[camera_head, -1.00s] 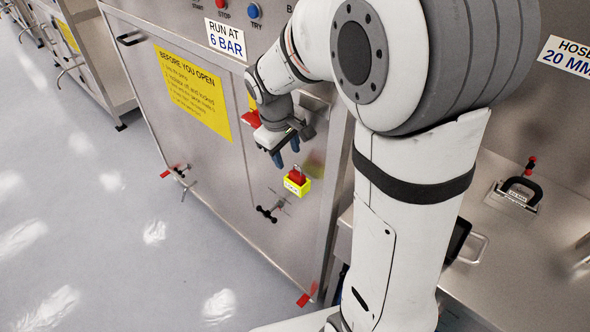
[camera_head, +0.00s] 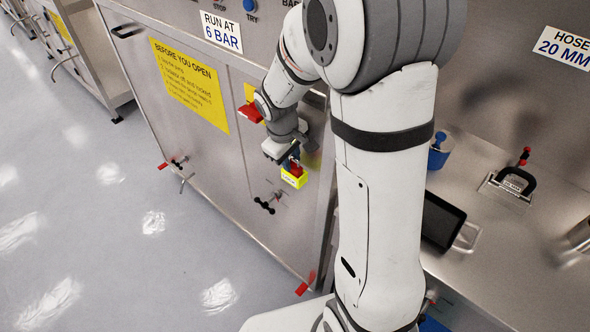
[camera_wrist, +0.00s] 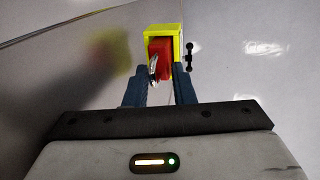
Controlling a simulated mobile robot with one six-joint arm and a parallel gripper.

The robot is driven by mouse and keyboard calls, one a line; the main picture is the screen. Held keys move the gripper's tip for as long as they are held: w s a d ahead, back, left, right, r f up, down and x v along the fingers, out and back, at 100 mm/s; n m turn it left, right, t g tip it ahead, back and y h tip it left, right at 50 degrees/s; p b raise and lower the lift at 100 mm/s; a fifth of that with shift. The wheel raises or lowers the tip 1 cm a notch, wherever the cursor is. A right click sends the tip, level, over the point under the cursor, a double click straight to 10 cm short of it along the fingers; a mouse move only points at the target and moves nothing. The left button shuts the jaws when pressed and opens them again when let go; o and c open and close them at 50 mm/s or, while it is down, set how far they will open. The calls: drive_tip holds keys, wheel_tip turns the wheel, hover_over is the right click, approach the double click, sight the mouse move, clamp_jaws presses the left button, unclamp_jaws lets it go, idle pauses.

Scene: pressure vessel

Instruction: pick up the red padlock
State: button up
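The red padlock (camera_wrist: 160,58) sits in a small yellow holder (camera_wrist: 173,31) on the steel cabinet front. In the head view the padlock (camera_head: 296,169) shows just above the yellow holder (camera_head: 294,180), partly behind my fingers. My gripper (camera_wrist: 160,82) is open, with one blue finger on each side of the padlock's near end and shackle. A gap shows between the right finger and the padlock; the left finger is very close to the shackle, and I cannot tell whether it touches. My gripper (camera_head: 287,158) is at the holder in the head view.
A red handle (camera_head: 251,112) is on the cabinet beside my wrist. A black valve handle (camera_head: 265,205) sticks out below the holder. The floor at left is clear.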

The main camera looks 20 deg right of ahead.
clamp_jaws()
drive_tip(key=shift+r, duration=0.1)
